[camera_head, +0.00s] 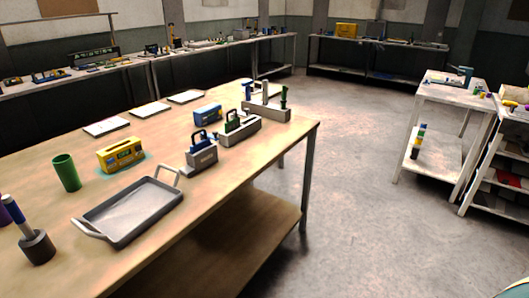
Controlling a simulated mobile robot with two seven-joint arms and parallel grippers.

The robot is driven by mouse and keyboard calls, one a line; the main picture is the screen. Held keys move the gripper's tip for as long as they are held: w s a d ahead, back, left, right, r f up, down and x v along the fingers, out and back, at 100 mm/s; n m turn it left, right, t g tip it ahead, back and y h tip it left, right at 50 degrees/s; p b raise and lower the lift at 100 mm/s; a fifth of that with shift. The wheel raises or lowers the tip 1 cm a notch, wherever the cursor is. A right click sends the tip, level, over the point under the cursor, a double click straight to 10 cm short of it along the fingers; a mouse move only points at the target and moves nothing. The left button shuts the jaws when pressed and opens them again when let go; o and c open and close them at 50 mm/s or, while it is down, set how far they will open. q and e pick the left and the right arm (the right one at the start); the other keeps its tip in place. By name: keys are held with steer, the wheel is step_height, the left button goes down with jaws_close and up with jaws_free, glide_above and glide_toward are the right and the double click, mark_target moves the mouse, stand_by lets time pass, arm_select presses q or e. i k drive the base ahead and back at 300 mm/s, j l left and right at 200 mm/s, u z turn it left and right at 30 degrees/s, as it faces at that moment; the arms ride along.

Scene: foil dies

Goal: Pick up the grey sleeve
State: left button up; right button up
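No part here is clearly marked as the grey sleeve. A short dark grey cylinder (38,247) stands at the near left of the wooden table (225,190), with a blue-and-grey handled tool (19,214) leaning upright in it. Grey blocks also stand on the table: one with a dark blue handle (201,161), a longer one with green and dark parts (239,130), and one further back with upright pegs (267,109). I cannot tell which is the sleeve. Neither of my grippers is in view.
A grey tray (125,241) with two handles, a green cup (66,172), a yellow box (121,154), a blue box (207,115) and white sheets (106,127) are on the table. Open grey floor (365,220) lies to its right, before a white shelf table (450,92).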

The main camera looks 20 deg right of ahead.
mark_target(196, 163)
steer(key=z, duration=0.2)
steer(key=i+l+u, duration=0.1)
steer(key=i+l, duration=0.6)
steer(key=l, duration=0.25)
steer(key=i+u, duration=0.05)
